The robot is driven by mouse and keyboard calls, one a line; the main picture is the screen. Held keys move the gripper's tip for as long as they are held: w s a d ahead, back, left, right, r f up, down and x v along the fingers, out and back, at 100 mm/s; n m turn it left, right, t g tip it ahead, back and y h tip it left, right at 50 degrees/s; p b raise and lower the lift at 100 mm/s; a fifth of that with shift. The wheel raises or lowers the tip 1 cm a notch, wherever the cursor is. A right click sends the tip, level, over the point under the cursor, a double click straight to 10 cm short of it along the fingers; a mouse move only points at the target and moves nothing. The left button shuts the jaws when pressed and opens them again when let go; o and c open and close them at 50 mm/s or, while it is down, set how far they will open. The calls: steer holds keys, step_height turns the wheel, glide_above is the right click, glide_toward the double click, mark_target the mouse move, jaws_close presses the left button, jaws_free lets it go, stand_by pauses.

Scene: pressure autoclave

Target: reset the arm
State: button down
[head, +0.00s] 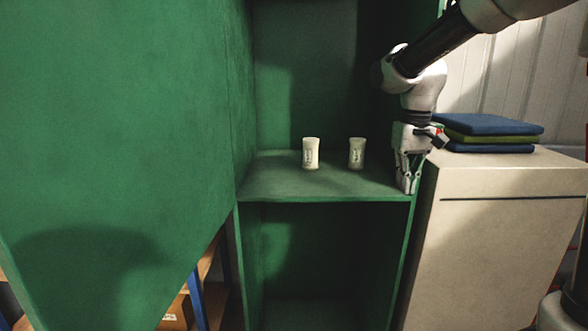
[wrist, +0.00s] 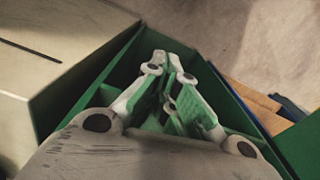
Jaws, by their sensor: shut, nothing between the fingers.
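My gripper (head: 407,188) points down at the front right edge of the green cabinet's shelf (head: 290,187) in the head view. Its fingers are shut and empty. In the wrist view the closed fingers of my gripper (wrist: 172,62) show over the green cabinet. My arm reaches in from the upper right.
A large green door panel (head: 115,120) fills the left side. A beige cabinet (head: 510,215) stands close on the right, with folded blue and green cloths (head: 490,125) on top. The compartment below the shelf (head: 320,255) looks empty. Wooden shelving shows at the lower left.

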steer(key=s+d+m+t, duration=0.1)
steer(key=s+d, duration=0.4)
steer(key=s, duration=0.6)
steer(key=s+d+r+t, duration=0.1)
steer(key=s+d+t, duration=0.2)
steer(key=s, duration=0.9)
steer(key=shift+d+r+m, duration=0.3)
steer(key=shift+d+m, duration=0.1)
steer(key=shift+d, duration=0.55)
